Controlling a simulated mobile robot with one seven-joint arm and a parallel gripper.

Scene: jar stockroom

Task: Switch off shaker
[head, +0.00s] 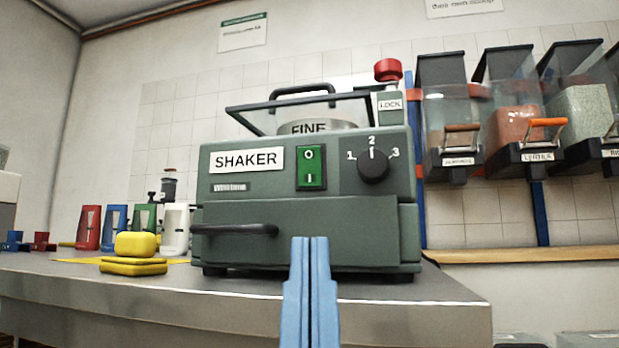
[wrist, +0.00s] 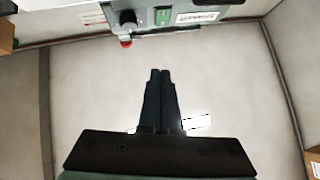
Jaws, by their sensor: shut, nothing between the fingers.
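The shaker (head: 300,235) is a grey-green machine on the bench, with a white SHAKER label (head: 247,160). Its green rocker switch (head: 311,167) is marked O at the top and I at the bottom; I cannot tell which half is pressed. A black dial (head: 373,166) to its right points near 2. My gripper (head: 310,240) has pale blue fingers, shut and empty, below the switch and in front of the shaker's lower front. In the wrist view the shut fingers (wrist: 160,72) point toward the shaker, whose green switch (wrist: 163,15) shows at the top, apart from them.
A dark handle (head: 235,230) juts from the shaker's lower left front. A red knob (head: 388,70) stands by a LOCK label at the back right. Yellow blocks (head: 134,265) and coloured containers (head: 115,228) sit left on the bench (head: 240,305). Dispensers (head: 520,120) hang at right.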

